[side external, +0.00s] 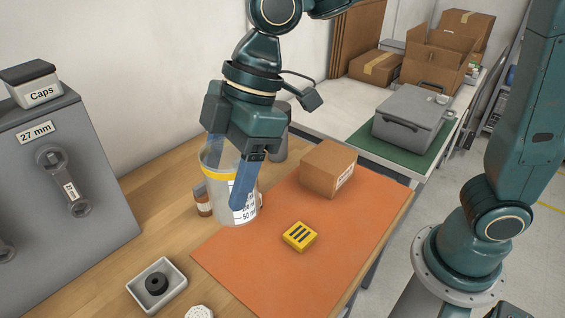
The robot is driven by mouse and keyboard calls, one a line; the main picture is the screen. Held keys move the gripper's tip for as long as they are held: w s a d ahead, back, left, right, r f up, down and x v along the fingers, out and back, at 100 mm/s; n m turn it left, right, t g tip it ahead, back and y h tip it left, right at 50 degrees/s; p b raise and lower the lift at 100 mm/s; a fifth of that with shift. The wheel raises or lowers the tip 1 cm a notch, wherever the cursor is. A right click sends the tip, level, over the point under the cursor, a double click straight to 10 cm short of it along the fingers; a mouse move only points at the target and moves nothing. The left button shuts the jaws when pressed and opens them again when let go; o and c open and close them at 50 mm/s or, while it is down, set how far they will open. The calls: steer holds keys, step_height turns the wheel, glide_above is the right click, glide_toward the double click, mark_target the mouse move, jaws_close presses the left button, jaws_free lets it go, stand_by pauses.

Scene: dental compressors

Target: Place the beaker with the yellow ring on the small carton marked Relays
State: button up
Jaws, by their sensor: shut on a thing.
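The clear beaker (218,192) with the yellow ring near its rim and white volume marks is upright in the middle of the side external view. My gripper (234,188) points down and is shut on it, with one blue finger across its near side and the other partly seen behind the glass. I cannot tell whether its base touches the surface or hangs just above it, at the left edge of the orange mat. A small brown carton (322,170) stands right of the beaker on the mat's far part. A white label on its right side is too small to read.
A yellow block with dark slots (299,237) lies on the orange mat (285,275). A brown bottle (203,203) is close behind the beaker, and a dark grey cylinder (281,150) stands beyond. A tray with a black ring (136,290) is front left, beside a grey cabinet (60,200).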

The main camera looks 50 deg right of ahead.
steer(key=shift+w+d+r, duration=0.15)
steer(key=shift+w+d, duration=0.2)
steer(key=shift+d, duration=0.15)
steer(key=w+d+r+m+t+h, duration=0.1)
steer(key=w+d+r+m, duration=0.15)
steer(key=d, duration=0.55)
steer(key=w+d+r+m+t, duration=0.1)
steer(key=w+d+r+m, duration=0.2)
steer(key=d, duration=0.6)
steer(key=s+d+r+m, duration=0.1)
steer(key=d+m, duration=0.1)
steer(key=d, duration=0.6)
steer(key=d+r+m+t+h, duration=0.1)
steer(key=d+m, duration=0.2)
steer(key=d, duration=0.5)
steer(key=shift+s+d+r+h, duration=0.2)
steer(key=shift+s+r+h, duration=0.1)
steer(key=shift+s, duration=0.1)
steer(key=shift+f, duration=0.1)
step_height(320, 180, down, 16)
